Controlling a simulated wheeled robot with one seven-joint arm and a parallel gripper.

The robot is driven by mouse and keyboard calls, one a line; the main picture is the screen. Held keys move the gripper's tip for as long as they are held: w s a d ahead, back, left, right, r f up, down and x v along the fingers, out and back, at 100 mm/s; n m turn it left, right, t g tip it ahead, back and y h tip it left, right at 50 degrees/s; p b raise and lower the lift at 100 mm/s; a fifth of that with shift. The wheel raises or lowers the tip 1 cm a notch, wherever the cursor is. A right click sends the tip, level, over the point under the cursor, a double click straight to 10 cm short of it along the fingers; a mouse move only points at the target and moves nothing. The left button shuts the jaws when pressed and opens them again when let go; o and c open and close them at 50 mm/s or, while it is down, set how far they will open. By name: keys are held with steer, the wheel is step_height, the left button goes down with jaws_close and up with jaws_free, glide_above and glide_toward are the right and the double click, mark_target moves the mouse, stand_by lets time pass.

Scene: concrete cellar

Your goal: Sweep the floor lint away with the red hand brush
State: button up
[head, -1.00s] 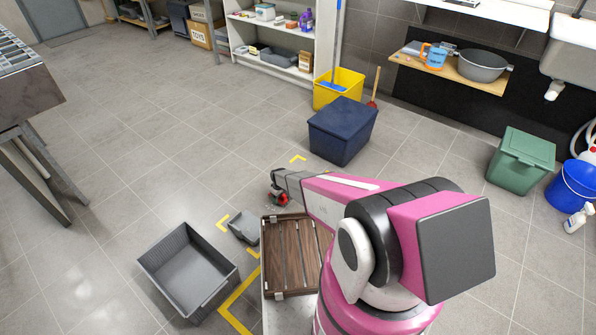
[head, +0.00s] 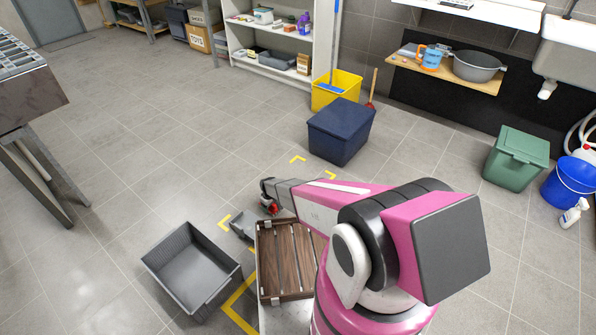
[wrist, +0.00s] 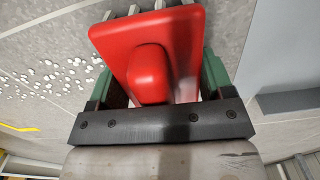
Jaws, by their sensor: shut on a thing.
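The red hand brush (wrist: 150,75) fills the middle of the wrist view, held between the green pads of my gripper (wrist: 160,88). Pale bristle tufts show at its far edge. In the head view my gripper (head: 267,198) is low over the floor, with a bit of the red brush (head: 273,209) below it. White floor lint (wrist: 50,78) lies scattered on the tiles left of the brush in the wrist view. A grey dustpan (head: 241,225) lies on the floor just left of and nearer than my gripper in the head view.
A grey crate (head: 164,261) stands at lower left. A slatted wooden tray (head: 285,289) is beside my base. Yellow marks (head: 238,304) lie on the floor. A dark blue box (head: 340,133) and yellow bucket (head: 341,92) stand beyond. The left-centre floor is clear.

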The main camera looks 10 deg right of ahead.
steer(key=shift+s+a, duration=0.55)
steer(key=shift+s+a+r, duration=0.15)
steer(key=shift+s+r, duration=0.05)
steer(key=shift+r, duration=0.1)
steer(key=shift+w+r, duration=0.1)
steer(key=shift+r, duration=3.65)
